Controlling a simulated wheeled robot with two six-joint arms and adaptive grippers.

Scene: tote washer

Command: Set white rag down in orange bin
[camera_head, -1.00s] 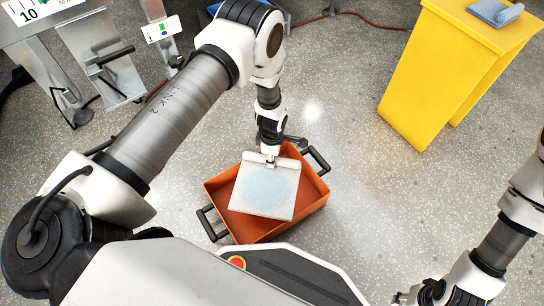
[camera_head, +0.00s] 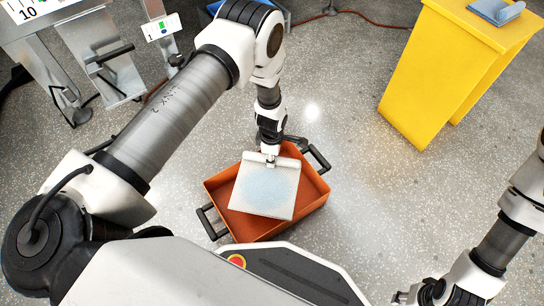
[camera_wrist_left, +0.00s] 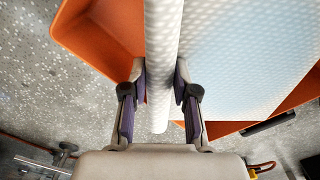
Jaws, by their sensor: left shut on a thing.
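The white rag (camera_head: 265,190), with a pale blue patch in its middle, is spread over the opening of the orange bin (camera_head: 309,194). My left gripper (camera_head: 270,163) is shut on the rag's rolled far edge. In the left wrist view the two fingers (camera_wrist_left: 160,95) press on both sides of the white roll (camera_wrist_left: 163,50), with the orange bin wall (camera_wrist_left: 100,35) beyond. I cannot tell whether the rag touches the bin floor. My right gripper (camera_head: 402,297) is at the bottom right, apart from the bin; its fingers are too small to read.
The bin stands on the speckled floor with black handles (camera_head: 212,222) at two ends. A yellow stand (camera_head: 440,75) with a grey-blue cloth (camera_head: 496,12) on top is at the upper right. Metal equipment (camera_head: 85,50) is at the upper left. Floor right of the bin is clear.

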